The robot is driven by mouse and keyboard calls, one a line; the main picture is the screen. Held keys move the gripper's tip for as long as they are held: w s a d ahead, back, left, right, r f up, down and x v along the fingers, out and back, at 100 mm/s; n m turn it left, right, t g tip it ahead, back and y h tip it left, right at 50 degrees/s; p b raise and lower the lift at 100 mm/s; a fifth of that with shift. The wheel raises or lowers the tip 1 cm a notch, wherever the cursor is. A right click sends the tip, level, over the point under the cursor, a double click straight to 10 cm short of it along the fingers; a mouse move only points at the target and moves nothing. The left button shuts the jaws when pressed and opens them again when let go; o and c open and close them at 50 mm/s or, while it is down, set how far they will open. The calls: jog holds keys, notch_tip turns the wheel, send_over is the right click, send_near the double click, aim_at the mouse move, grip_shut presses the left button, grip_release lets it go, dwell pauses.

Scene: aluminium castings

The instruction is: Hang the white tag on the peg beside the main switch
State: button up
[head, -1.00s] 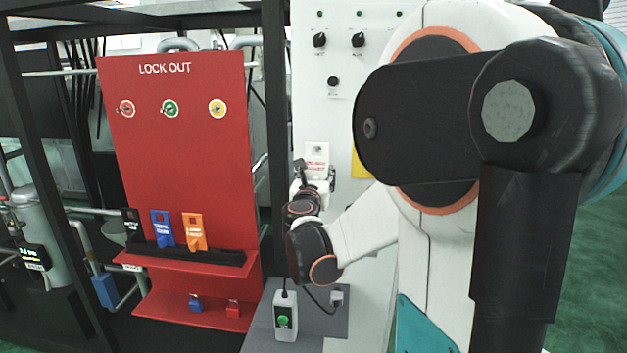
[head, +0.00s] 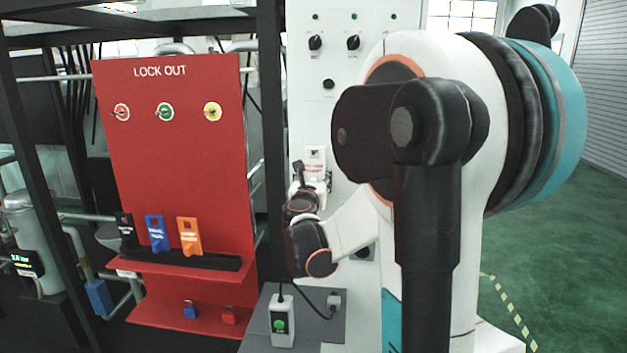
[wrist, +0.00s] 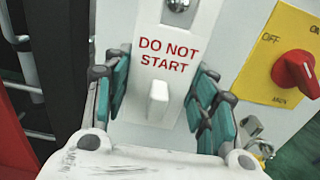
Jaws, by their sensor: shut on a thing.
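The white tag (wrist: 168,55) with red "DO NOT START" lettering stands close in front of the grey-white panel. It also shows small in the head view (head: 315,154). My gripper (wrist: 163,75) is shut on the tag, with teal finger pads at its left and right sides and its white raised grip block between them. A round metal peg end (wrist: 178,4) shows at the tag's top; I cannot tell how far it passes through the tag. The main switch (wrist: 295,70), a red knob on a yellow plate, is right of the tag. My arm hides it in the head view.
A red lockout board (head: 175,90) stands left of the panel, with black, blue and orange tags on its shelf. A small box with a green button (head: 281,325) sits on a grey ledge below my gripper. Green floor is open at the right.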

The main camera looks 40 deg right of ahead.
dwell(0.4)
jog(key=o, duration=1.1)
jog(key=shift+o, duration=0.2)
jog(key=shift+a, duration=0.15)
